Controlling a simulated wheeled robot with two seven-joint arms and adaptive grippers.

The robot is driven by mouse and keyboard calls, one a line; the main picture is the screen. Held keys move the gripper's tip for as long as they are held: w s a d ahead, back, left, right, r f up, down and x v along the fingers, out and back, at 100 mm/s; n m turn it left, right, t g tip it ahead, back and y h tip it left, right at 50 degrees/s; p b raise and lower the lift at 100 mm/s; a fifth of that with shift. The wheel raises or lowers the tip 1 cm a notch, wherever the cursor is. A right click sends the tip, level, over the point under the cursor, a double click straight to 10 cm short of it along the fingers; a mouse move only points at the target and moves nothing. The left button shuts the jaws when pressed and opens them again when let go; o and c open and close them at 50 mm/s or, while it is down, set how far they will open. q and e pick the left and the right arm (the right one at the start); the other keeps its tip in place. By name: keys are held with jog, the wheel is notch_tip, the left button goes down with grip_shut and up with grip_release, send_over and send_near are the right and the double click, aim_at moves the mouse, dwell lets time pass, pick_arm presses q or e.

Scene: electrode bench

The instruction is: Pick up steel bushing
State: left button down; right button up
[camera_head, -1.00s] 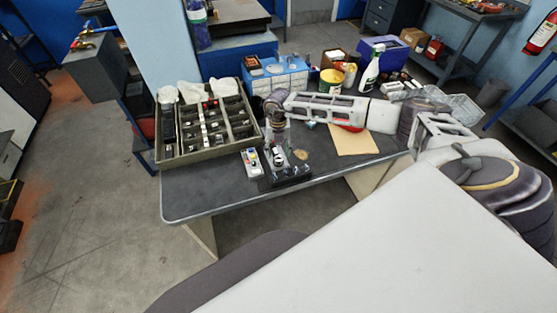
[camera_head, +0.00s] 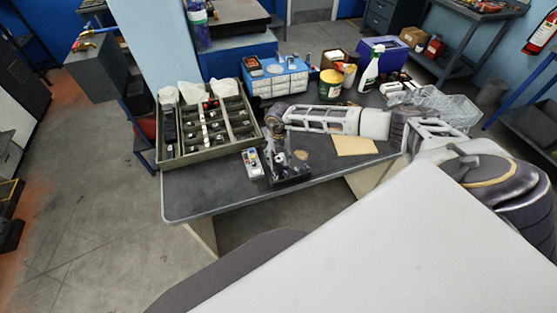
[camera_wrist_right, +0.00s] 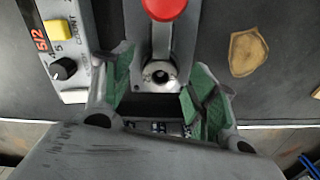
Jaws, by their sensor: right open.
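A small round metal ring, which looks like the steel bushing (camera_wrist_right: 158,74), sits upright in a grey metal fixture (camera_wrist_right: 182,45) in the right wrist view. My right gripper (camera_wrist_right: 160,64) is open, with its green-padded fingers on either side of the ring and apart from it. My left gripper is not in view.
A red knob (camera_wrist_right: 164,8) stands just beyond the ring. A control box (camera_head: 252,163) with a dial and yellow button lies to the left. A compartment tray (camera_head: 200,153) stands further left. A tan sheet (camera_head: 354,145) lies right of the fixture. Bare bench (camera_head: 205,190) shows in front.

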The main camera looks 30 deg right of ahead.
jog(key=shift+f, duration=0.2)
dwell(0.3)
jog(key=c, duration=1.2)
